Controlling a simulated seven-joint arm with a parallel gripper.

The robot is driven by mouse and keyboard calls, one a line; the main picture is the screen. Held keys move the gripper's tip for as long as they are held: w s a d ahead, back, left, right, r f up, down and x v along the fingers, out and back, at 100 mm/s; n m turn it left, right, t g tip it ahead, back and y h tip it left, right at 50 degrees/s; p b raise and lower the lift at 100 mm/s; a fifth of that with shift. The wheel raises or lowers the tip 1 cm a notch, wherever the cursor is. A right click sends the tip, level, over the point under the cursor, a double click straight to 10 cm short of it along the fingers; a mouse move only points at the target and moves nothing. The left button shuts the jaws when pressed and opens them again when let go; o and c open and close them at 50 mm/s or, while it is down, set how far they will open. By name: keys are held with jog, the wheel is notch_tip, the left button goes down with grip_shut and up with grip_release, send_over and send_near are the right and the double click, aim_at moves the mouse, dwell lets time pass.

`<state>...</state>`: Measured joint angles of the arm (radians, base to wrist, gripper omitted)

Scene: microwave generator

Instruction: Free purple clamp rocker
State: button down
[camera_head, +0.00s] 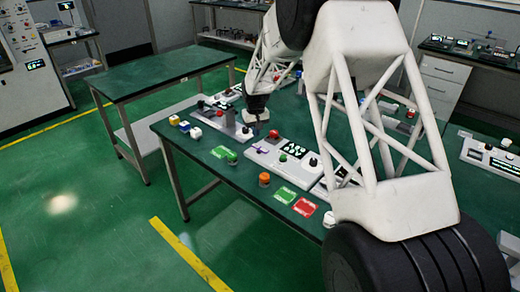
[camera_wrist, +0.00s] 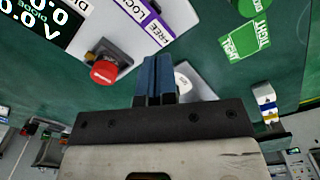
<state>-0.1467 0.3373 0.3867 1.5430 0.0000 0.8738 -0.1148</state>
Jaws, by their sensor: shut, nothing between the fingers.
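The purple-edged label reading FREE and LOCK (camera_wrist: 155,28) is on a white panel in the wrist view, just past my fingertips. The rocker lever itself is not clearly visible there. In the head view a small purple piece (camera_head: 262,150) shows on the white instrument panel (camera_head: 270,159), too small to read its position. My gripper (camera_wrist: 157,58) has its blue fingers shut together and empty, close to the label's end. Whether they touch anything cannot be told. In the head view my gripper (camera_head: 257,115) is above the back left of that panel.
A red button (camera_wrist: 103,72) and a display (camera_wrist: 40,22) are left of my fingers. A green label (camera_wrist: 245,40) lies to the right. In the head view, green and red cards (camera_head: 304,207) and an orange knob (camera_head: 264,179) are near the bench's front edge.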

jog(key=shift+r, duration=0.8)
jog(key=shift+r, duration=0.1)
jog(key=shift+s+d+r, duration=0.1)
jog(key=shift+s+r, duration=0.05)
jog(key=s+d+r+m+t, duration=0.1)
jog(key=s+d+r, duration=0.3)
jog(key=s+r, duration=0.7)
jog(key=s+d+r+m, duration=0.1)
jog(key=s+d+r, duration=0.3)
jog(key=s+r, duration=0.7)
jog(key=s+d+f, duration=0.1)
jog(key=s+d, duration=0.1)
jog(key=s, duration=1.5)
jog(key=s+d+f+m+t, duration=0.1)
jog(key=s+d, duration=0.2)
jog(key=s, duration=1.5)
jog(key=shift+s+f+t, duration=0.25)
jog(key=shift+f+t, duration=0.05)
